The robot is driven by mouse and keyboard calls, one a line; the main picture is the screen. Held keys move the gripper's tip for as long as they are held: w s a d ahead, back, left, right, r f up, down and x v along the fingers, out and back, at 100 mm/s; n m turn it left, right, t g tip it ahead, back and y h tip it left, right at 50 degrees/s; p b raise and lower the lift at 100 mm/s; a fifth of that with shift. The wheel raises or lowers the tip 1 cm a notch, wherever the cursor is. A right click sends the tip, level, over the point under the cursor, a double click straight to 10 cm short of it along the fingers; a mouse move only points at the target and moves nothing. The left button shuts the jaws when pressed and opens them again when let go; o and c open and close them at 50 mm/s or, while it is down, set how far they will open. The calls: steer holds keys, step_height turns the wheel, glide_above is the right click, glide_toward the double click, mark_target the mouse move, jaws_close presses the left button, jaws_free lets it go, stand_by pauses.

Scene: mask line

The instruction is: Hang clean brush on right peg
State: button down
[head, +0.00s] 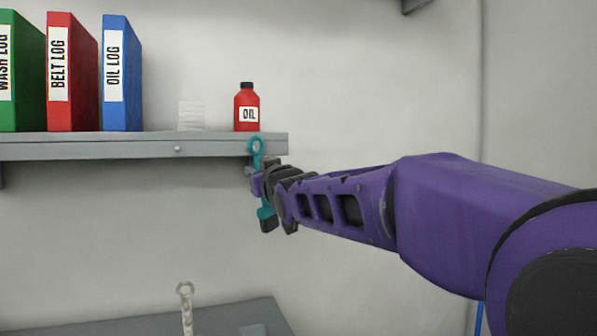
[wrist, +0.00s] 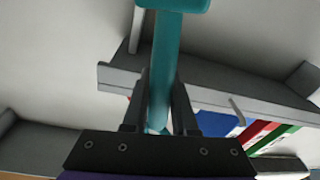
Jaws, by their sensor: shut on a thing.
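My gripper (head: 264,184) is shut on a teal brush (head: 257,150) at the front of the shelf's right end. The brush is roughly upright, with its ring at the top, overlapping the shelf's front edge in the head view, and its head low. In the wrist view the teal handle (wrist: 164,62) runs between the two fingers (wrist: 160,100). A small peg (head: 177,149) sticks out of the shelf front, to the left of the brush. The right peg is not clearly visible; the brush and gripper cover that area. I cannot tell whether the ring touches a peg.
The grey shelf (head: 100,150) holds green, red and blue binders (head: 122,75), a pale stack (head: 191,115) and a red oil bottle (head: 246,112) just above the brush. Below, a beige ringed tool (head: 186,305) stands by a grey surface (head: 235,318). The wall under the shelf is clear.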

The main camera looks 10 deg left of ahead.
steer(key=w+a+f, duration=0.1)
steer(key=w+a, duration=0.2)
steer(key=w, duration=0.2)
steer(key=shift+w+a+f+p, duration=0.15)
steer(key=shift+w+p, duration=0.1)
steer(key=shift+p, duration=0.2)
stand_by(0.4)
stand_by(0.5)
steer(key=c, duration=0.6)
jaws_free()
steer(key=shift+s, duration=0.15)
